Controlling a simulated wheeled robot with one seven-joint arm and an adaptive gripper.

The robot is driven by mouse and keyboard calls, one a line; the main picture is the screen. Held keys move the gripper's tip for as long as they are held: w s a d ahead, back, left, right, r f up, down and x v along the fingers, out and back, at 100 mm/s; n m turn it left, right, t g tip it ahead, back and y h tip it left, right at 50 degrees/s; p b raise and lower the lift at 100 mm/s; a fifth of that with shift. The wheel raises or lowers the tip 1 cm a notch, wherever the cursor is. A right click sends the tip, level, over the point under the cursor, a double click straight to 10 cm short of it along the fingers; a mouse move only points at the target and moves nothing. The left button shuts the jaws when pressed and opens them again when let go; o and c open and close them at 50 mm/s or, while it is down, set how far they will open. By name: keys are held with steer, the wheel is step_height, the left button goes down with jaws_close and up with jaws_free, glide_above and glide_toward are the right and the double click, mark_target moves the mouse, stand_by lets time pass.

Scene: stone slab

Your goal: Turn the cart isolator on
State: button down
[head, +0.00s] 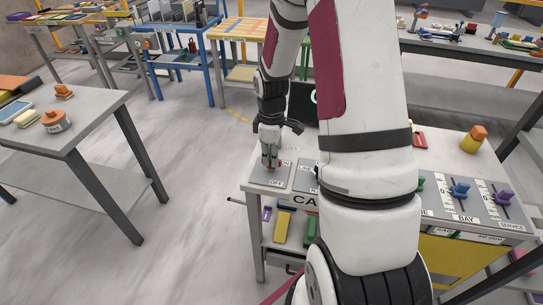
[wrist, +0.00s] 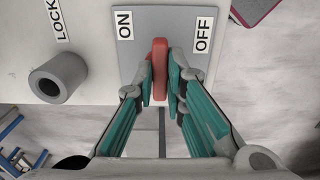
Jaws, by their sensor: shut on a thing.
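The cart isolator is a grey plate (wrist: 190,20) with ON and OFF labels and a red handle (wrist: 160,58) between them. In the wrist view the handle stands roughly midway between the labels, and I cannot tell its exact setting. My gripper (wrist: 163,92) is shut on the red handle, with a teal-lined finger on each side. In the head view my gripper (head: 271,165) reaches down to the isolator plate (head: 268,177) at the left end of the cart top, the OFF label toward the near edge. My forearm hides the middle of the cart.
In the wrist view a grey round post (wrist: 58,78) stands by a LOCK label. Blue (head: 459,190) and purple (head: 502,196) knobs and an orange-topped object (head: 474,139) are farther right on the cart. A grey table (head: 75,125) stands left, with open floor between.

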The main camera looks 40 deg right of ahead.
steer(key=shift+m, duration=0.4)
steer(key=m, duration=1.3)
steer(key=shift+b, duration=0.35)
steer(key=shift+m, duration=2)
steer(key=c, duration=1.6)
jaws_free()
steer(key=shift+c, duration=0.2)
